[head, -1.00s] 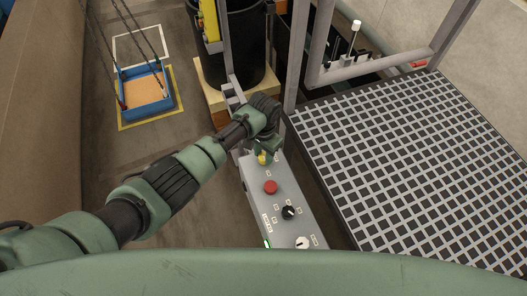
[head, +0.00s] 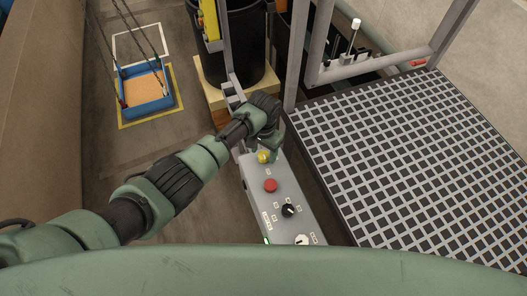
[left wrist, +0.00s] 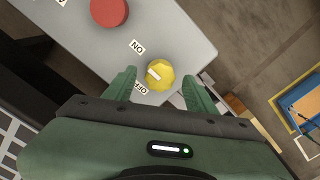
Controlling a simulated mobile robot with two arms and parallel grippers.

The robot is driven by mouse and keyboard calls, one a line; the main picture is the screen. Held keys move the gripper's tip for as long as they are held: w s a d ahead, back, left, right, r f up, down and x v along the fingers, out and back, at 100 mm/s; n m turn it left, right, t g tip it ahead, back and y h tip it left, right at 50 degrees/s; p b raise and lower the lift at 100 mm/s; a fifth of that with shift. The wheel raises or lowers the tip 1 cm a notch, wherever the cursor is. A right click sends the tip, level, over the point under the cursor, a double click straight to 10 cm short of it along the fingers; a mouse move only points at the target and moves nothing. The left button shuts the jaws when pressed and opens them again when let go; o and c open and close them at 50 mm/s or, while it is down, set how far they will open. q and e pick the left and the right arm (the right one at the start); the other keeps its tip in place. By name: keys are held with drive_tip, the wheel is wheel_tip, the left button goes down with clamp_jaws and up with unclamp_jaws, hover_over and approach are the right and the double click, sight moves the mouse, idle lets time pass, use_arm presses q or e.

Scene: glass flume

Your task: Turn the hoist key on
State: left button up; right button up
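The hoist key is a yellow round knob (head: 264,156) at the far end of the grey control panel (head: 255,178). In the left wrist view the knob (left wrist: 161,75) has a short white mark on its upper left part, with an ON label above left and an OFF label below left. My left gripper (head: 272,143) is at that end of the panel. In the left wrist view its open fingers (left wrist: 158,80) stand on either side of the knob, with gaps showing, so it is not gripped. My right gripper is in neither view.
A red button (head: 270,186), a black selector (head: 288,211) and a white dial (head: 302,240) sit nearer on the panel. A dark grating (head: 420,160) lies to the right. A blue tray (head: 146,108) hangs on chains at left.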

sight(264, 154)
use_arm(q)
wheel_tip(264, 154, up, 8)
drive_tip(key=shift+f+b, duration=0.15)
drive_tip(key=shift+b, duration=0.3)
idle(0.6)
